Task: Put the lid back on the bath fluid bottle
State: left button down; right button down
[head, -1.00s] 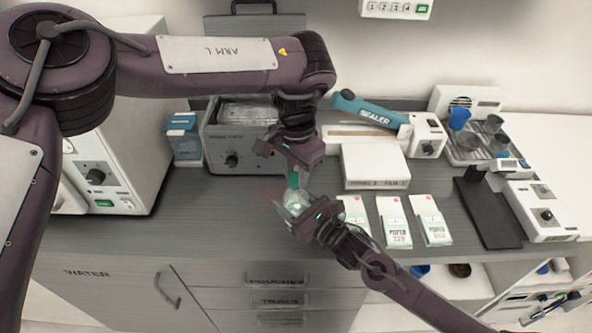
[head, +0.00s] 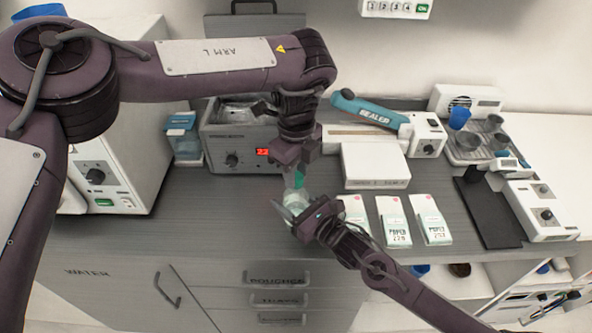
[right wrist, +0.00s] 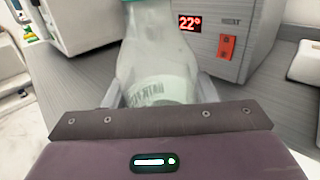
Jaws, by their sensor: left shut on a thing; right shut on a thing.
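The bath fluid bottle (head: 294,200) is clear with pale lettering. It also fills the middle of the right wrist view (right wrist: 158,60). My right gripper (head: 299,211) is shut on the bottle's body over the grey counter. The teal-green lid (head: 299,180) is at the bottle's top, directly under my left gripper (head: 298,168), which is shut on it from above. A teal edge of the lid (right wrist: 143,2) shows at the top of the right wrist view. Whether the lid is seated on the neck cannot be told.
A water bath (head: 232,150) with a red display stands behind the bottle. Several white packets (head: 393,222) lie to the right, before a white box (head: 374,167). The front-left counter (head: 195,215) is clear.

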pick_arm(q)
jog(key=m, duration=0.6)
jog(key=shift+m, duration=0.4)
jog(key=m, duration=0.8)
jog(key=shift+m, duration=0.3)
jog(key=m, duration=0.5)
jog(key=c, duration=1.1)
grip_release()
jog(key=shift+c, duration=0.2)
jog(key=shift+r, duration=2.25)
jog(key=shift+c, duration=0.3)
